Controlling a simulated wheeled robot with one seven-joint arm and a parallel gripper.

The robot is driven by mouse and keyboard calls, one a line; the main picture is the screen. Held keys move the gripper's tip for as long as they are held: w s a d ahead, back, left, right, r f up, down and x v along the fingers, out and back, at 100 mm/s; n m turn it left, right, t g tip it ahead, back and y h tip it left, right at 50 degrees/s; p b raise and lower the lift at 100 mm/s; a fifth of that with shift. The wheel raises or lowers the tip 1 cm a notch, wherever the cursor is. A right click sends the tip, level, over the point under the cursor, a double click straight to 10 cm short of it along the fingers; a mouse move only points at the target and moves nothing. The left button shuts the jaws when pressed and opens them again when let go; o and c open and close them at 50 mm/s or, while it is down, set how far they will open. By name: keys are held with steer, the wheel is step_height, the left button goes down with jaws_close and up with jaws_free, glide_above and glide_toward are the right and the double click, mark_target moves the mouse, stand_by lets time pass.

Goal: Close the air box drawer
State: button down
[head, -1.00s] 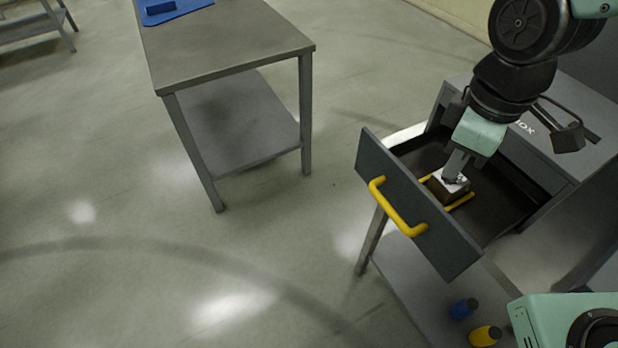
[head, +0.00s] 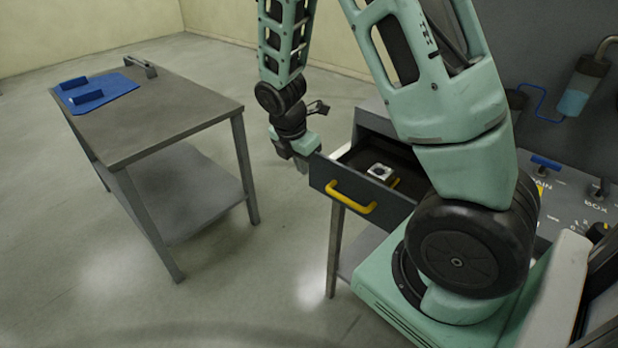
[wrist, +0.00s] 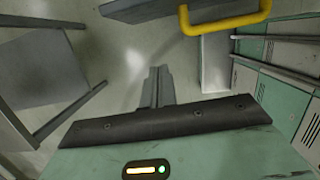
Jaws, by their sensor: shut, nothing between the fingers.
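The air box drawer (head: 318,176) is pulled out, with a dark front and a yellow handle (head: 350,198). Inside it lies a small block with a white top (head: 380,171). My gripper (head: 303,168) is shut and empty, pointing down just left of the drawer's left end in the head view. In the wrist view my gripper (wrist: 160,75) is over the floor, with the drawer front (wrist: 150,8) and yellow handle (wrist: 225,24) at the top, apart from the fingers. My arm hides much of the air box cabinet in the head view.
A grey table (head: 150,125) with a blue mat (head: 118,92) stands to the left, with open floor between it and the drawer. A control panel (head: 575,195) with a blue-handled lever is at the right.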

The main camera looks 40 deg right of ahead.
mark_target(318, 176)
steer(key=d+f+p, duration=0.1)
steer(key=f, duration=0.1)
steer(key=d+f+p, duration=0.1)
steer(key=d+f, duration=0.1)
steer(key=d+f+p, duration=0.1)
steer(key=d+f, duration=0.1)
steer(key=f, duration=0.1)
steer(key=shift+w+f, duration=0.1)
steer(key=shift+w+d+f, duration=0.15)
steer(key=shift+d, duration=0.35)
steer(key=d+p, duration=0.1)
steer(key=d, duration=0.6)
steer(key=w+d+p, duration=0.1)
steer(key=d, duration=0.6)
steer(key=d+p, duration=0.1)
steer(key=d, duration=0.6)
steer(key=shift+w, duration=0.25)
steer(key=shift+d, duration=0.1)
